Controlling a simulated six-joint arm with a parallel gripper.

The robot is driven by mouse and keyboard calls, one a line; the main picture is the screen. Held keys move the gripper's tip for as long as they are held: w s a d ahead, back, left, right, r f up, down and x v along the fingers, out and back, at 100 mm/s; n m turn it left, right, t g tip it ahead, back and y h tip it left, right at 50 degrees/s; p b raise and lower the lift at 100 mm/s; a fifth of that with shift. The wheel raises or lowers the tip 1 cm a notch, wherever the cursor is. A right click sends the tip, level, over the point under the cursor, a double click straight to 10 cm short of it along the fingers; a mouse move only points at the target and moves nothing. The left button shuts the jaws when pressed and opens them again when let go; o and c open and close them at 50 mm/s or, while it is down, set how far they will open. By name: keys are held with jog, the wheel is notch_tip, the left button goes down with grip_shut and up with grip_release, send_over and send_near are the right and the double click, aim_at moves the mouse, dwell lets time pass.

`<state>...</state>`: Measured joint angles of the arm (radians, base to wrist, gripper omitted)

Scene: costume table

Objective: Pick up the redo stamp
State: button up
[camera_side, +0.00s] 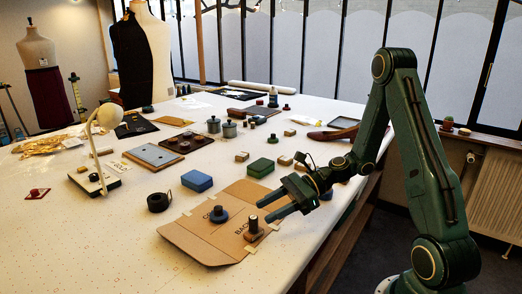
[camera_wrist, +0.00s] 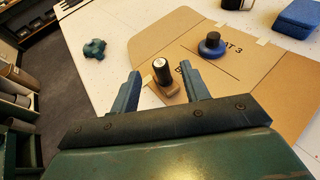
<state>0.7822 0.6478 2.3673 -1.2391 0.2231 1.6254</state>
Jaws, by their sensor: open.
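A stamp with a wooden base and black handle (camera_side: 253,229) stands upright on the front part of an opened cardboard folder (camera_side: 188,238). A stamp with a round blue base and black knob (camera_side: 219,216) stands on the folder farther left. I cannot read which stamp is the redo one. My gripper (camera_side: 266,209) is open and empty, above and beside the wooden-based stamp.
A blue box (camera_side: 197,181), a green box (camera_side: 260,167) and a black tape roll (camera_side: 159,202) lie around the folder. A small red-based stamp (camera_side: 37,193) sits at the far left. A lamp (camera_side: 104,118) stands behind. The front left of the table is clear.

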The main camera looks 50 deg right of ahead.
aim_at(255, 216)
jog(key=shift+x, duration=2.55)
grip_shut()
